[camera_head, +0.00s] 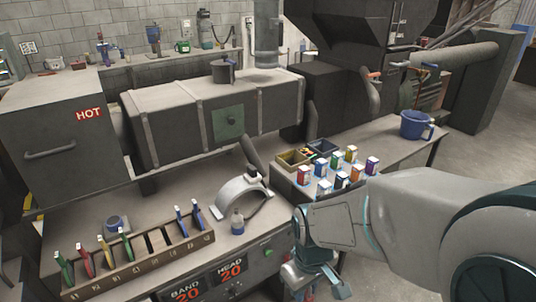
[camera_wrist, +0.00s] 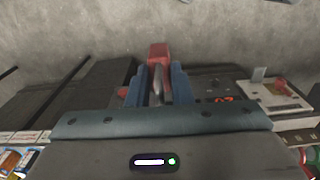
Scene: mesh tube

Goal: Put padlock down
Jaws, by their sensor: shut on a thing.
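My gripper (camera_wrist: 160,80) is shut on a red padlock (camera_wrist: 158,52) in the wrist view. The padlock's red body is beyond the fingertips, and a grey metal part shows between the blue fingers. In the head view my gripper (camera_head: 316,280) is low at the bottom edge, right of the workbench front, partly covered by my own arm. The padlock cannot be made out clearly there. Whether it touches anything is not clear.
Several coloured boxes (camera_head: 337,160) and a blue jug (camera_head: 415,125) stand on the side table (camera_head: 390,150), whose middle has free room.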

